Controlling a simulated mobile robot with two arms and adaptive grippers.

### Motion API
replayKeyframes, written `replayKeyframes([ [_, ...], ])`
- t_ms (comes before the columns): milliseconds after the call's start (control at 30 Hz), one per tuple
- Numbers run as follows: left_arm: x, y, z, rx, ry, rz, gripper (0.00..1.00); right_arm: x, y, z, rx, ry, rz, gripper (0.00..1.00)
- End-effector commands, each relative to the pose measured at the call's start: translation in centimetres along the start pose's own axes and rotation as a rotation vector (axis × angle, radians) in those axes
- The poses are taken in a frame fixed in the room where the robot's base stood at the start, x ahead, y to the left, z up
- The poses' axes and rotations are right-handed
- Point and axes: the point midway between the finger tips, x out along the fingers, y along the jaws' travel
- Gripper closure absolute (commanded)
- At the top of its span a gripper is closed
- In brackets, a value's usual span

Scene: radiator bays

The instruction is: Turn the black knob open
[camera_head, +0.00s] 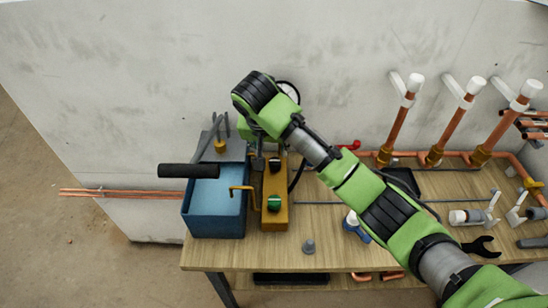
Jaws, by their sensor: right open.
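A yellow valve block (274,222) stands on the wooden bench beside the blue tub. It carries a green knob (274,203) toward its front and a black knob (275,164) toward its back. My right arm reaches in from the lower right, and its wrist is above the back of the block. My right gripper (259,160) is open and points down next to the black knob, just left of it. The wrist partly hides the fingers, and I cannot tell whether they touch the knob. My left gripper is not in view.
A blue tub (213,226) stands left of the block, with a brass spout (240,189) between them and a black cylinder (188,170) over its back edge. A gauge (289,91) shows behind my wrist. Copper pipes (397,126) rise along the wall at right.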

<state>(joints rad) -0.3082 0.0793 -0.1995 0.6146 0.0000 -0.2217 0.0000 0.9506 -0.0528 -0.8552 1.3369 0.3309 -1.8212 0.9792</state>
Motion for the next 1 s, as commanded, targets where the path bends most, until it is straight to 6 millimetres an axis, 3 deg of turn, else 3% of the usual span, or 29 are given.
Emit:
replayKeyframes([
  [167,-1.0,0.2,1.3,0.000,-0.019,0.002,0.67,3.9,0.2,0.0,0.000,-0.004,0.005,0.58],
  [300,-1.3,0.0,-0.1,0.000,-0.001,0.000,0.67,6.8,0.1,0.0,0.000,-0.002,0.004,0.58],
  [500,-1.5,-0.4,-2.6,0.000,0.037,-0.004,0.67,9.6,0.0,0.0,-0.001,-0.001,0.001,0.58],
  [967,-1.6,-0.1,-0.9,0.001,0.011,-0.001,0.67,10.7,0.0,0.0,-0.001,0.001,-0.001,0.58],
  [1000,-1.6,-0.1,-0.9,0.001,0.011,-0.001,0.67,10.7,0.0,0.0,-0.001,0.001,-0.001,0.68],
])
